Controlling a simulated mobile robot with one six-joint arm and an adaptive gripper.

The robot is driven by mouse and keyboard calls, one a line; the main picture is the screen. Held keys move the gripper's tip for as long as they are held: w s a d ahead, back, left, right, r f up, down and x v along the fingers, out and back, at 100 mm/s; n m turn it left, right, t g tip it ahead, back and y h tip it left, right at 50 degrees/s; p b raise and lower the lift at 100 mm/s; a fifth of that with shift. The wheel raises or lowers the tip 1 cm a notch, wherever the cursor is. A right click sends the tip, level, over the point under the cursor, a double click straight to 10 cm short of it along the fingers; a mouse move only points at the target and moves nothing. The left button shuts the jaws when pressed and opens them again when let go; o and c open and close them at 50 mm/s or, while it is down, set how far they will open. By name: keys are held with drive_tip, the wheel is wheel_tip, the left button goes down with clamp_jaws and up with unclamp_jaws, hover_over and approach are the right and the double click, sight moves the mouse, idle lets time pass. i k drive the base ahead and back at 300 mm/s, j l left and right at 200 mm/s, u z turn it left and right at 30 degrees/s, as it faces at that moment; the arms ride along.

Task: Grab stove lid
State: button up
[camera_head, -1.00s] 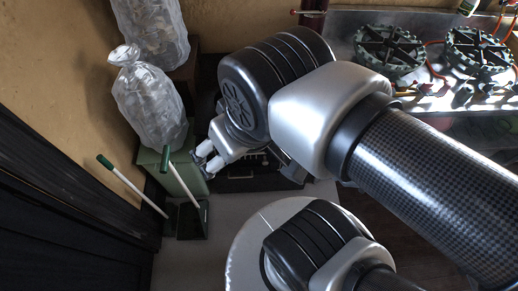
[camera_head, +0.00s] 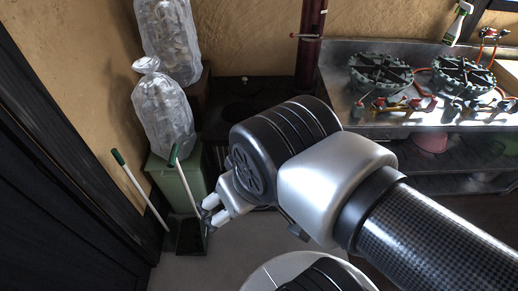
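A black stove (camera_head: 262,90) stands against the back wall, left of the dark red pipe. A faint round outline shows on its dark top (camera_head: 240,109), but I cannot tell whether it is the stove lid. My arm hides the stove's front right part. My gripper (camera_head: 209,211) is in front of and below the stove top, pointing left, close to the white handle of a dustpan in the picture. Its two fingers look apart with nothing visible between them.
The dark red pipe (camera_head: 312,50) rises behind. A metal counter (camera_head: 345,107) bears green gas burners (camera_head: 381,72).

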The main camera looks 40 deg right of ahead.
sight(242, 85)
drive_tip(key=i+l+u, duration=0.1)
drive_tip(key=i+l, duration=1.2)
